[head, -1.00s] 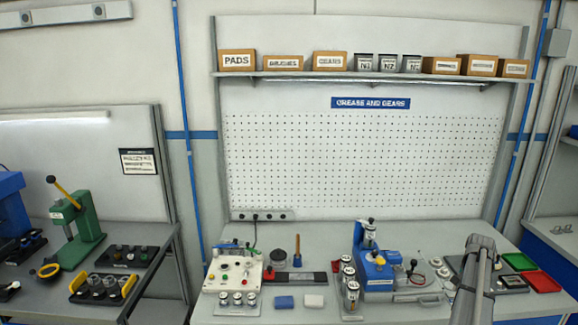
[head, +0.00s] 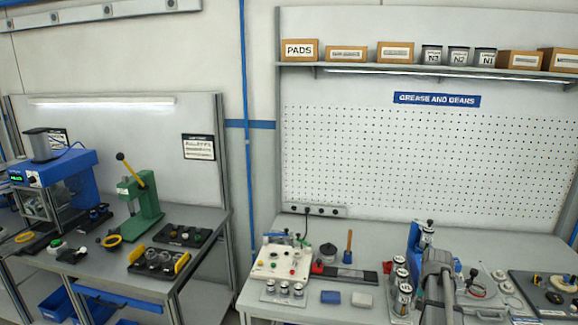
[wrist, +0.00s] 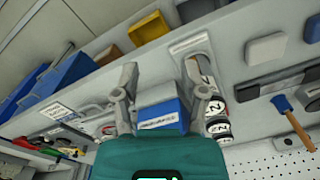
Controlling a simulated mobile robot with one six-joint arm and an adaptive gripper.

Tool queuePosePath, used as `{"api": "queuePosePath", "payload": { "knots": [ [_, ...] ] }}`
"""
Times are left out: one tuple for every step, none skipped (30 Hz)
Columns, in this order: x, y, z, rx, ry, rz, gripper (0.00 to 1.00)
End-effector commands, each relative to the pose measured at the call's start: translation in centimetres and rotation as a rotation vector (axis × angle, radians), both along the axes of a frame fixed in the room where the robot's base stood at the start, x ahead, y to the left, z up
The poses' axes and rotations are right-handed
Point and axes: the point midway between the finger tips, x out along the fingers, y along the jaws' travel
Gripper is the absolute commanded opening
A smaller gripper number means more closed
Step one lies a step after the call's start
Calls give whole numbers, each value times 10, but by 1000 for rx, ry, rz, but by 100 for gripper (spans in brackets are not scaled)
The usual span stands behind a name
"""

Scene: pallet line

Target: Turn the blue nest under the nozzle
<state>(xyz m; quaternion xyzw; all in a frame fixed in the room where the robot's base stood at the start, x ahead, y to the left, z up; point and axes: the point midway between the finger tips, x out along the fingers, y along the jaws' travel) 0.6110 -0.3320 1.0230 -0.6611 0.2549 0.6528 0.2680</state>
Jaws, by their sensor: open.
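A blue dispensing machine (head: 415,236) stands on the right-hand bench in the head view, largely hidden by my arm. In the wrist view a blue and grey block with a white label (wrist: 163,112) shows between the fingers of my gripper (wrist: 160,82). The fingers are apart and I see nothing held. I cannot tell whether they touch the block. I cannot make out the blue nest or the nozzle in either view.
Silver-and-black canisters (head: 401,284) stand just left of the machine. A white control box (head: 292,262), a blue block (head: 331,297) and a white block (head: 362,300) are further left. A dark tray (head: 545,290) lies at the right.

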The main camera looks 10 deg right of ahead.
Motion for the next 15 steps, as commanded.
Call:
{"api": "queuePosePath", "payload": {
  "knots": [
    [-1,22,-5,-1,1,38,56],
    [-1,32,-7,-1,1,58,56],
    [0,45,-8,-2,2,85,56],
    [-1,55,-10,-3,2,104,56],
    [0,65,-11,-2,3,125,56],
    [-1,77,-13,-4,3,152,56],
    [-1,88,-14,-4,4,172,56],
    [-2,97,-16,-4,4,192,56],
    [-3,110,-18,-5,4,219,56],
    [-4,119,-19,-6,5,239,56],
    [-5,129,-21,-6,5,260,56],
    [-7,141,-23,-7,6,286,56],
    [-8,150,-24,-7,6,306,56],
    [-10,159,-25,-8,6,326,56],
    [-13,172,-27,-9,7,354,56]
  ]
}}
